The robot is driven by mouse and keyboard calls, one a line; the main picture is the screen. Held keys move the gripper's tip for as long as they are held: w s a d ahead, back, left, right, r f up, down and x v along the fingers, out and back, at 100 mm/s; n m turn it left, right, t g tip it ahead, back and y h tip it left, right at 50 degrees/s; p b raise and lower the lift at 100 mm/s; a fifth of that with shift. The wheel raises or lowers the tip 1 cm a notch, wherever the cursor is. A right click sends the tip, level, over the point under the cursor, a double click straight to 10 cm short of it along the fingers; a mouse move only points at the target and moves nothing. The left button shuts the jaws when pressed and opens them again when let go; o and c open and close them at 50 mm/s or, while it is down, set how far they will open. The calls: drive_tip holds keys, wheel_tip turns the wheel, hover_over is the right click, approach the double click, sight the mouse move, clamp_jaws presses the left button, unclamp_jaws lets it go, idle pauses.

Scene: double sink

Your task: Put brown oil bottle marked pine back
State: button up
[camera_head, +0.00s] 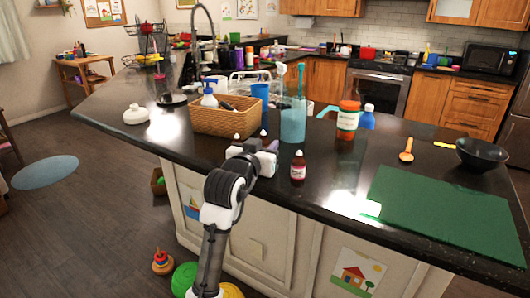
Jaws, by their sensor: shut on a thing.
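A small reddish-brown bottle (298,168) with a white cap and a pale label stands upright near the front edge of the dark counter. Its label is too small to read. My gripper (268,152) is just left of this bottle, low over the counter's front edge, with a small visible gap between them. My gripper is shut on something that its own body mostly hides. Two small pale-tipped tops (263,133) show just above and behind it. I cannot tell which of them, if either, is in the jaws.
A green mat (448,211) covers the right front; bare counter lies before the jar.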

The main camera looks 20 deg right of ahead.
drive_tip(key=shift+f, duration=1.1)
drive_tip(key=shift+f, duration=0.1)
drive_tip(key=shift+f, duration=0.15)
drive_tip(key=o, duration=1)
drive_tip(key=shift+c, duration=0.2)
